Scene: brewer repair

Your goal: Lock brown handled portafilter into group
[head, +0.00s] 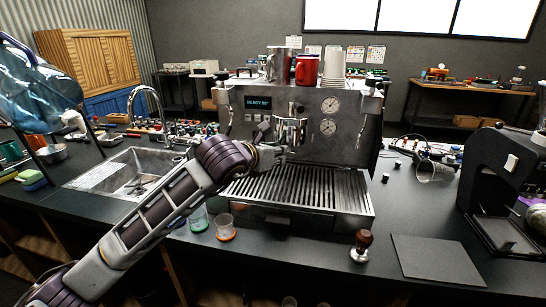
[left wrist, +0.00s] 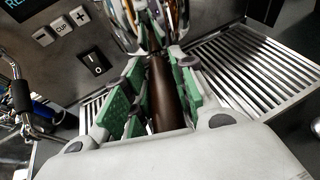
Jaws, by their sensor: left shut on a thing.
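The espresso machine (head: 342,130) stands on the counter, with its group (head: 291,130) at the front middle. My left gripper (head: 280,152) is in front of the machine, just below the group. In the left wrist view, my left gripper (left wrist: 158,90) has its green-padded fingers shut on the brown handle (left wrist: 160,88) of the portafilter. The handle points away from the camera toward the machine. The portafilter's head is hard to make out, so I cannot tell whether it sits in the group. My right gripper is not in view.
The drip tray (head: 300,188) lies below the group. A tamper (head: 362,246) and a dark mat (head: 437,260) lie to the right on the counter. Small cups (head: 225,228) stand at the front. A sink (head: 125,175) is left and a grinder (head: 500,185) right.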

